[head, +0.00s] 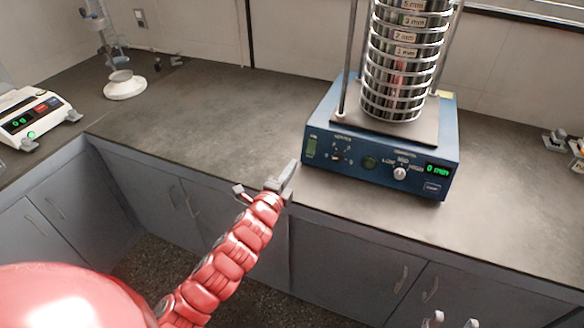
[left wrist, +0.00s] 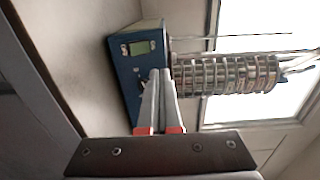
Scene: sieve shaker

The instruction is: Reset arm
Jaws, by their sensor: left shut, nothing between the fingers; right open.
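The sieve shaker (head: 325,165) stands on the counter, its blue base facing me with a green-lit display and knobs. A stack of metal sieves (head: 403,62) rises upright between its rods. My left gripper (head: 286,172) is shut and empty at the counter's front edge, just left of the shaker's front corner. In the left wrist view, its closed fingers (left wrist: 159,78) appear in front of the blue base (left wrist: 127,88), with the sieve stack (left wrist: 225,74) lying sideways in the picture. My right gripper (head: 452,321) shows only as two separated fingertips at the bottom edge, open and low before the cabinets.
A scale (head: 33,116) with a lit display sits at the far left. A white-based stand (head: 125,86) is at the back left. Small items (head: 570,145) lie at the right edge. The counter (head: 210,110) between stand and shaker is clear. Grey cabinets (head: 350,255) are below.

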